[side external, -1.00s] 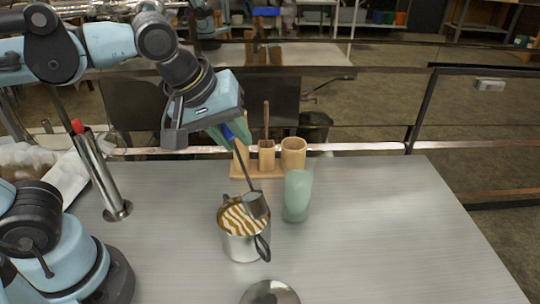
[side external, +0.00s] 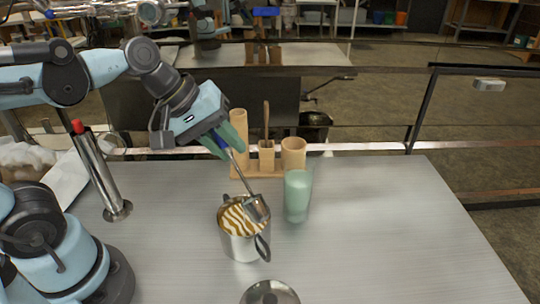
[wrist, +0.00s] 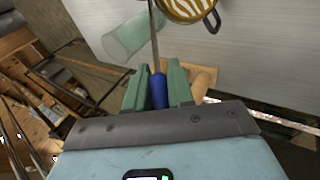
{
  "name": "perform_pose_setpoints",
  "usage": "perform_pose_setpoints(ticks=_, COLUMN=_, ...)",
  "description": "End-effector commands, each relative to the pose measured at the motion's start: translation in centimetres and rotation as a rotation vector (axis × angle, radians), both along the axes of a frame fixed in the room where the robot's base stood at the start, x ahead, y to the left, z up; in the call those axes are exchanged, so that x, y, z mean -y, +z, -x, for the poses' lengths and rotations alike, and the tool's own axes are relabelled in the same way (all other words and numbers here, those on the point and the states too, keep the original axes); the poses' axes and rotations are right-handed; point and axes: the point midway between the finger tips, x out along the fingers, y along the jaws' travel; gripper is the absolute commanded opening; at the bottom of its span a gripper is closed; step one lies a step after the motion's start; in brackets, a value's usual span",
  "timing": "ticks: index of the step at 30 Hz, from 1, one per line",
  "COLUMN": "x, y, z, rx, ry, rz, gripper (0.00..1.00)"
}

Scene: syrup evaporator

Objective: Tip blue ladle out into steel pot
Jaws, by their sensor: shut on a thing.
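My gripper (side external: 228,143) is shut on the blue handle of the ladle (side external: 237,165), and the blue grip shows between the green fingers in the wrist view (wrist: 158,92). The ladle's steel cup (side external: 256,209) is tilted over the right part of the rim of the steel pot (side external: 240,246). The pot stands upright on the table and holds white and brown striped contents. I cannot tell whether the cup touches the rim, and the inside of the cup is hidden. In the wrist view the pot (wrist: 190,12) is cut off at the top edge.
A pale green glass (side external: 297,196) stands right of the pot, close to the ladle cup. A wooden holder (side external: 257,172) with cups stands behind. A round steel lid (side external: 269,293) lies at the front edge of view. A steel post with a red top (side external: 100,172) stands left. The table's right side is clear.

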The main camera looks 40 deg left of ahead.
Motion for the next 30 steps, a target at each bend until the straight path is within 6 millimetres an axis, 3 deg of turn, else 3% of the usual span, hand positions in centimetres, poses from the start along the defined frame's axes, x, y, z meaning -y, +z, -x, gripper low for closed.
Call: perform_pose_setpoints(ticks=30, x=-1.9, y=-2.8, z=-0.1, rx=0.003, ry=0.003, rz=0.274, gripper=0.03)
